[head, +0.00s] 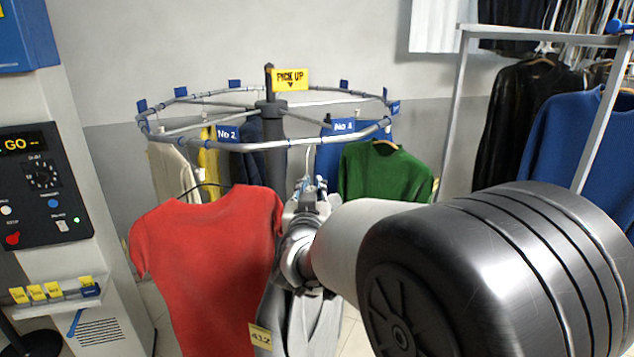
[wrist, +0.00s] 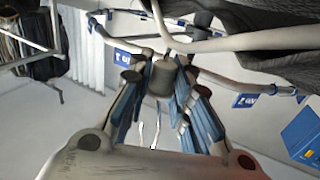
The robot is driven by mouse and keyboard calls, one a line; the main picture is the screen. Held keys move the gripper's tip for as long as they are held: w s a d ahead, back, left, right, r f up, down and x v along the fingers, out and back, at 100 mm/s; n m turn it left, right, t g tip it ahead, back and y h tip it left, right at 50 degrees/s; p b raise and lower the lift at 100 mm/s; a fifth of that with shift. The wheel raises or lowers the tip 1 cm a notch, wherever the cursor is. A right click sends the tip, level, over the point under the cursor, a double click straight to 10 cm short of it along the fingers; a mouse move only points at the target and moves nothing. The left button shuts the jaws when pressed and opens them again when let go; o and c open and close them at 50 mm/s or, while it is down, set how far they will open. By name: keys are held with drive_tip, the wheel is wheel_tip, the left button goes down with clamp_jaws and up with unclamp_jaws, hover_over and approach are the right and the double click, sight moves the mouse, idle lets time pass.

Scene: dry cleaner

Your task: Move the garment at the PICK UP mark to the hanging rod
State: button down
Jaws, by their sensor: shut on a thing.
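A yellow PICK UP sign (head: 290,80) stands over a round carousel rail (head: 262,146). A grey garment (head: 318,325) hangs below the front of the rail, partly hidden by my arm and a red shirt. My gripper (head: 312,192) is at the top of it, just under the rail. In the wrist view my gripper (wrist: 160,85) is shut on a small grey cylinder, seemingly the neck of the grey garment's hanger (wrist: 163,72). Dark grey cloth (wrist: 255,25) shows close by at the top. Whether the hook still rests on the rail is unclear. A rack with a top rod (head: 545,36) stands at right.
The red shirt (head: 208,260) hangs close left of my gripper, a green shirt (head: 382,172) behind right. A yellow tag (head: 260,337) shows between red and grey cloth. A control panel (head: 42,190) stands at left. A blue garment (head: 575,135) hangs at the right rack.

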drive_tip(key=shift+f, duration=0.15)
drive_tip(key=shift+s+d, duration=0.1)
drive_tip(key=shift+d, duration=0.2)
drive_tip(key=s+d+b, duration=0.1)
drive_tip(key=s+d, duration=0.3)
drive_tip(key=d, duration=0.6)
drive_tip(key=shift+s, duration=0.2)
